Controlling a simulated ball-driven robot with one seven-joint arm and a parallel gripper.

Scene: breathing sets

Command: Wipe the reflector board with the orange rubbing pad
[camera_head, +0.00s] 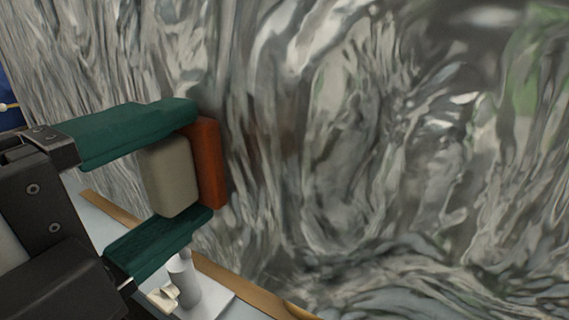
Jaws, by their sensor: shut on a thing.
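The reflector board (360,150) is a large, crinkled silver sheet that fills most of the view. The orange rubbing pad (208,163) has a beige block (170,177) as its back. My gripper (200,160) has green fingers, one above and one below the pad, and is shut on it. The orange face is turned toward the board and sits very close to it. I cannot tell for certain whether it touches. A dim reddish reflection shows on the board to the right of the pad.
A white cylindrical fitting on a flat base (188,286) stands below my gripper. A wooden strip (232,284) runs along the board's foot, beside a pale surface (100,222). A dark blue thing (8,105) shows at the left edge.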

